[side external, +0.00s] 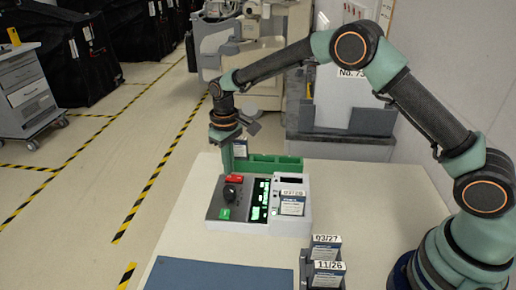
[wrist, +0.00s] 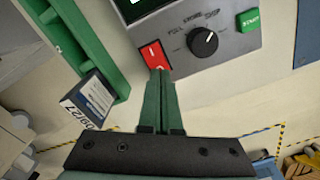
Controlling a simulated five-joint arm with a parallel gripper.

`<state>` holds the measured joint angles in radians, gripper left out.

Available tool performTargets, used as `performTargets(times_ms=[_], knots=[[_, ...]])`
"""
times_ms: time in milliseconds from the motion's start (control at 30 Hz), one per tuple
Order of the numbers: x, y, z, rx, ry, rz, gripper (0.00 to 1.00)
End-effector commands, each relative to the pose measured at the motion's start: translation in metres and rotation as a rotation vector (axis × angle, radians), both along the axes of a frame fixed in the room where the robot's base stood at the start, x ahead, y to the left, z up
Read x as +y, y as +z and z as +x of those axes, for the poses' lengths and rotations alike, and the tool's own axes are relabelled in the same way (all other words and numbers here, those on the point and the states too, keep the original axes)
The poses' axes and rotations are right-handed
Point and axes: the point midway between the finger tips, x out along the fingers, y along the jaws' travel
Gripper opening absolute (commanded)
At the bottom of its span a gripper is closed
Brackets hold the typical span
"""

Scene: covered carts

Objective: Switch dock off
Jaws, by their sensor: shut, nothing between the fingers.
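The dock (side external: 262,222) is a grey box on the table with green-lit displays (side external: 260,200), a black knob (side external: 230,192) and a green START button (side external: 223,214). Its red rocker switch (side external: 236,178) is at the back left corner. In the wrist view the red switch (wrist: 153,55) shows white marks beside the knob (wrist: 204,42) and the START button (wrist: 249,20). My gripper (wrist: 160,75) is shut and empty, its green fingertips at the switch's near edge. I cannot tell whether they touch it or which way it is tipped. My gripper (side external: 227,168) also shows above the dock's back left corner.
A green rack (side external: 270,164) stands behind the dock, with a labelled pack (wrist: 90,98) near it. A labelled pack (side external: 292,203) sits in the dock. Two more packs (side external: 326,262) stand at the front. A blue mat (side external: 225,274) lies front left. The table's right side is clear.

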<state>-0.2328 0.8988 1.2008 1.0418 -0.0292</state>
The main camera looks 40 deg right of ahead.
Motion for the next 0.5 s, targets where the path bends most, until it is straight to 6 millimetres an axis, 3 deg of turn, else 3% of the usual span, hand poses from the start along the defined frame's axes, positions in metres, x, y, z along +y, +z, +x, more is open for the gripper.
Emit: performTargets(times_ms=[500], knots=[[0.0000, -0.0074, -0.0001, 0.001, 0.000, 0.000, 0.00]])
